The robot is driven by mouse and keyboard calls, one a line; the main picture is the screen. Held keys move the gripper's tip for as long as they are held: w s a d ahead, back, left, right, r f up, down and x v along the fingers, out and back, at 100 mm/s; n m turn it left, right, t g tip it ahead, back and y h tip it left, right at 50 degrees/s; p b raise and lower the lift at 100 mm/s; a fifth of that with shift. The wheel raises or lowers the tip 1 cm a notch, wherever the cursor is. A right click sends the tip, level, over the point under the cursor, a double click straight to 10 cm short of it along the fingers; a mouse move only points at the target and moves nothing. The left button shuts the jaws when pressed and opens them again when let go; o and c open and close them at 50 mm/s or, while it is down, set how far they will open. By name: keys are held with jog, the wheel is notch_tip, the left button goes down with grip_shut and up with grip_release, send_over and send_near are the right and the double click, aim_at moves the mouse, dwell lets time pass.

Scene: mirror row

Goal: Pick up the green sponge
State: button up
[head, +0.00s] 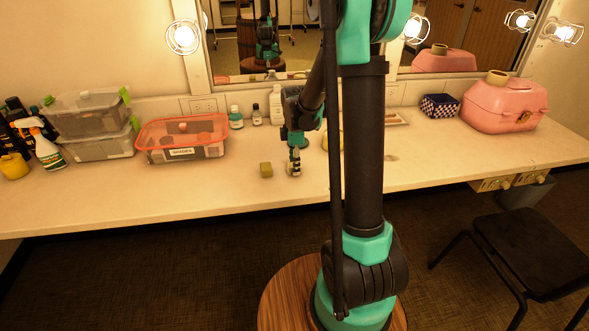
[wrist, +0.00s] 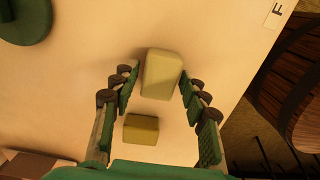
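My gripper (head: 294,170) points down over the counter, and its fingers (wrist: 161,84) are spread open in the wrist view. A pale yellow-green block (wrist: 162,73) lies between the fingertips, with a gap visible on its left; contact on the right is hard to tell. In the head view it is mostly hidden by the fingers. A smaller olive-green block (wrist: 141,131) sits lower, also between the fingers' lines in the picture; it appears to be the block just left of my gripper in the head view (head: 266,170). Warm light makes it unclear which is the green sponge.
A red-rimmed clear box (head: 182,150), small bottles (head: 236,118) and a grey bin (head: 97,145) stand left and behind. The counter's front strip is clear. A dark green round thing (wrist: 25,20) shows in the wrist view.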

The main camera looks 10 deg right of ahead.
jog(key=c, duration=0.6)
jog(key=shift+o, duration=0.2)
notch_tip(320, 180, up, 20)
jog(key=o, duration=0.4)
jog(key=c, duration=0.5)
